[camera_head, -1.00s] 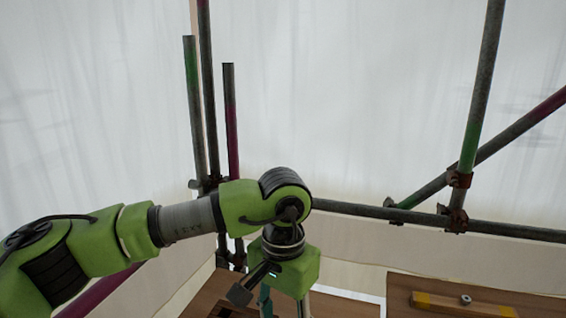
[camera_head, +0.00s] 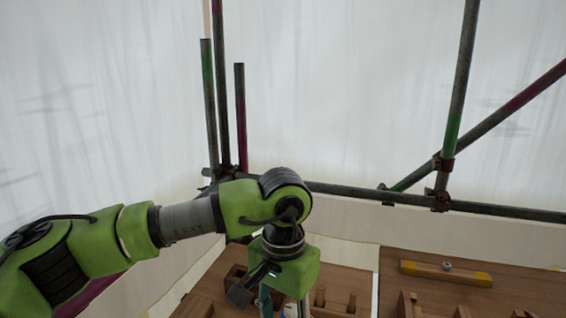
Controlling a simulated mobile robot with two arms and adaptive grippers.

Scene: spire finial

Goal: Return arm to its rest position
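My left arm (camera_head: 95,238) comes in from the left and bends down at its green wrist. My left gripper (camera_head: 285,305) hangs below the wrist, pointing down in front of a brown wooden surface (camera_head: 345,285). The upper parts of its fingers show apart, but the tips are cut off by the bottom edge. A small whitish thing (camera_head: 290,309) shows between the fingers. I cannot tell whether it is held or lies behind them. My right arm and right gripper are not in view.
Scaffold poles (camera_head: 222,90) stand at the back left, with a horizontal pole (camera_head: 350,192) and a braced upright (camera_head: 460,90) at right. A second wooden surface (camera_head: 530,290) carries a bar with yellow ends (camera_head: 445,272) and wooden blocks. White sheeting closes the back.

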